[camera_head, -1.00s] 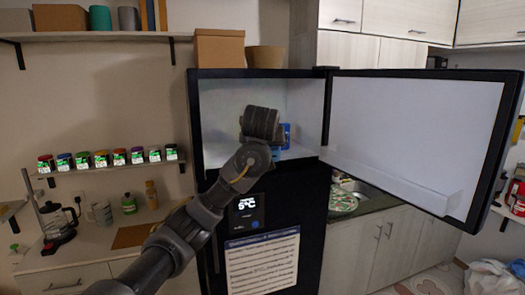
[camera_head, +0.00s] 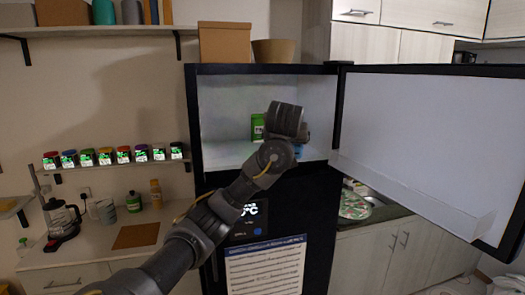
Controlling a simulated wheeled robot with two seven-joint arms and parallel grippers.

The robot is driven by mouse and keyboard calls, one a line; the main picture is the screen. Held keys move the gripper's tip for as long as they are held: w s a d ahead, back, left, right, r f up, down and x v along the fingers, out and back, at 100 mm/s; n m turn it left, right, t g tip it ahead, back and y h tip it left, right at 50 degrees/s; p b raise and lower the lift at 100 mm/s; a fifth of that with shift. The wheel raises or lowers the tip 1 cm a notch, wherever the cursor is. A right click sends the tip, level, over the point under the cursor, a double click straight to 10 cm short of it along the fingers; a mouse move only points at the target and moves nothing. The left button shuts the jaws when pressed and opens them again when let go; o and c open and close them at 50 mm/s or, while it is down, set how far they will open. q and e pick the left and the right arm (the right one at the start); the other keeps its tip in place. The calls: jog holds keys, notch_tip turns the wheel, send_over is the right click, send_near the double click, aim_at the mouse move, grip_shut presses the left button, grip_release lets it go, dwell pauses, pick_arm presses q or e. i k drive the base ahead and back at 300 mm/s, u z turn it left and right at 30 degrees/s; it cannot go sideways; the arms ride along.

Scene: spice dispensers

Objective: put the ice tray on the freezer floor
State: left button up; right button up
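The freezer compartment (camera_head: 222,105) is open, with pale walls and a pale floor (camera_head: 222,155). My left arm comes in from the lower left and reaches into the opening. My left gripper (camera_head: 286,120) is seen from behind, and its fingers are hidden by the dark wrist. A small light-blue patch (camera_head: 298,151) shows just below and right of the wrist. It may be part of the ice tray, but most of it is hidden, and I cannot tell whether it is held or touches the floor. My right gripper is not in view.
A green box (camera_head: 257,127) stands inside the freezer, left of my wrist. The freezer door (camera_head: 430,140) is swung wide open to the right. The left part of the freezer floor is clear. Spice jars (camera_head: 105,156) line a wall shelf at left.

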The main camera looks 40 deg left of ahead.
aim_at(233, 156)
jog(key=u, duration=0.45)
jog(key=i, duration=1)
jog(key=u, duration=0.05)
